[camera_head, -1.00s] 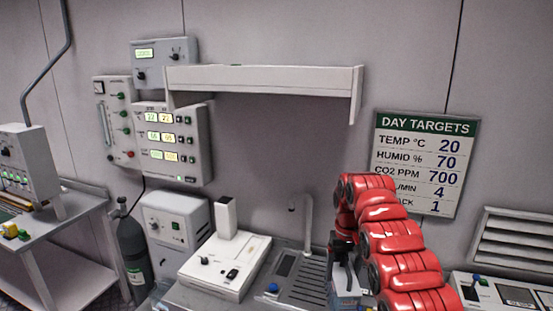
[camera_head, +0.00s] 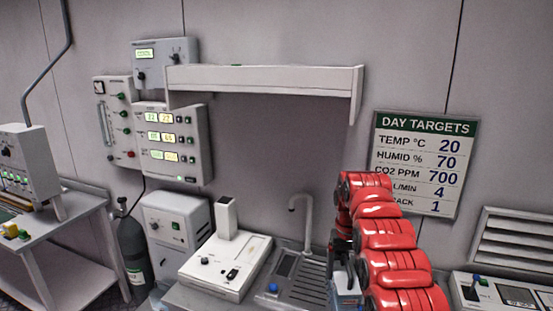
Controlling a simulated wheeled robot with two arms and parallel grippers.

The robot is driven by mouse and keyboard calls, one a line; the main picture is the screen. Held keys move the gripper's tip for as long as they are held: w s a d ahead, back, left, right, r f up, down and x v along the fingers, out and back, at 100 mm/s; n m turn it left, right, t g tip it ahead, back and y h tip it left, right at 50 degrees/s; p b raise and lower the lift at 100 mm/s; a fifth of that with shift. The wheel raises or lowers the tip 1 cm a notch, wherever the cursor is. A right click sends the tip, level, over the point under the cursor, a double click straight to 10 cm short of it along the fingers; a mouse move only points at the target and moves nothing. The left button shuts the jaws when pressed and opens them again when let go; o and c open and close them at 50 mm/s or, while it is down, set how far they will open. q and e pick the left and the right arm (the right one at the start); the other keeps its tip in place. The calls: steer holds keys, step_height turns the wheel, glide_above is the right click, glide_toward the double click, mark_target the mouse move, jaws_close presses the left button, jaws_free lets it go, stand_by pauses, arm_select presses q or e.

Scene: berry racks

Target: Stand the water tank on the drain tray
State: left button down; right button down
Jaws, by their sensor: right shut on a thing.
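The drain tray (camera_head: 312,272) is a grey slatted plate on the bench, below a curved tap. My right gripper (camera_head: 344,281) is at the tray's right side, at the end of the red right arm. It is shut on the water tank (camera_head: 347,302), a small grey-blue container of which only the upper part shows at the bottom edge of the picture. The tank's base is out of view, so I cannot tell whether it touches anything. My left gripper is not in view.
The grey tap (camera_head: 308,222) rises behind the tray. A white device (camera_head: 225,268) with a square chimney stands left of the tray. A control panel (camera_head: 508,293) lies to the right. A wall shelf (camera_head: 262,79) hangs above.

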steer(key=shift+r, duration=0.15)
steer(key=shift+s, duration=0.1)
steer(key=shift+a, duration=0.15)
stand_by(0.4)
steer(key=shift+d, duration=0.25)
